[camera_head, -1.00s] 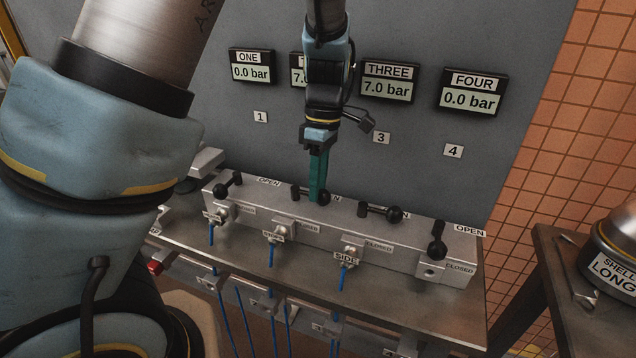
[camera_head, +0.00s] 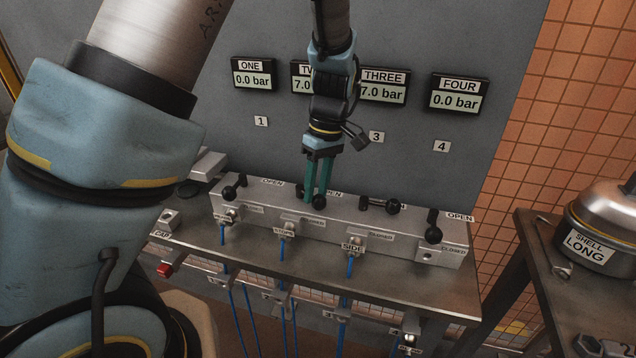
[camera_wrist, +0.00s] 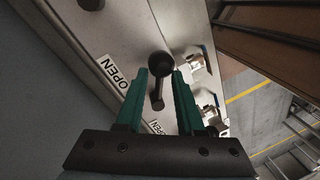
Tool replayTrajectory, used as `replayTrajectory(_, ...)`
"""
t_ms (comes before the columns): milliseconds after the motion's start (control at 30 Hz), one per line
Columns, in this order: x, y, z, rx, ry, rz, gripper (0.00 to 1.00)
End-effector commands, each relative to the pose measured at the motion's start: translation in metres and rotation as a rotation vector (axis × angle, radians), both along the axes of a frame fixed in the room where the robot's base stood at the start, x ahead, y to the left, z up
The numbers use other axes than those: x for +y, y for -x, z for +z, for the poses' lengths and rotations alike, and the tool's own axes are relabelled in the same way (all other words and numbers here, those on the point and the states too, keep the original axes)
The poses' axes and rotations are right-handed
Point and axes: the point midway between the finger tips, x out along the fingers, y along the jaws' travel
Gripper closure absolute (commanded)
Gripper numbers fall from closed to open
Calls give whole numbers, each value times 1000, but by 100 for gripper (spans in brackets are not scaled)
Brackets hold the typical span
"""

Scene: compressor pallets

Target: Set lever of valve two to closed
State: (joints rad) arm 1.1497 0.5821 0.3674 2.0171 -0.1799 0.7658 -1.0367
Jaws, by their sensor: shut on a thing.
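The valve two lever (camera_head: 319,203), black with a round knob, sits on the long grey valve block (camera_head: 340,226), second from the left. My gripper (camera_head: 318,197) points down at it with two green fingers. In the wrist view, the lever's black knob (camera_wrist: 160,64) and stem lie between the fingers of my gripper (camera_wrist: 160,82), which are shut on the lever. An OPEN label (camera_wrist: 113,73) is beside it. In the head view the lever lies roughly along the block near its OPEN label, partly covered by the fingers. Gauge two (camera_head: 301,84) is partly hidden by my arm; it shows 7.0.
Black levers of valve one (camera_head: 235,186), valve three (camera_head: 381,204) and valve four (camera_head: 434,227) stand on the same block. Gauge three (camera_head: 384,87) reads 7.0 bar; gauges one (camera_head: 254,73) and four (camera_head: 458,95) read 0.0 bar. Blue lines hang below the block.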

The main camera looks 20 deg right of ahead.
Motion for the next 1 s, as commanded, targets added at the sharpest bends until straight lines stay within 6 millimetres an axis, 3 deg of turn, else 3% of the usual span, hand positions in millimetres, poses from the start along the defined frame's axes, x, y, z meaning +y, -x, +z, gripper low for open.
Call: replayTrajectory(1000, 44, 2, 0, 1, 0, -902, 100)
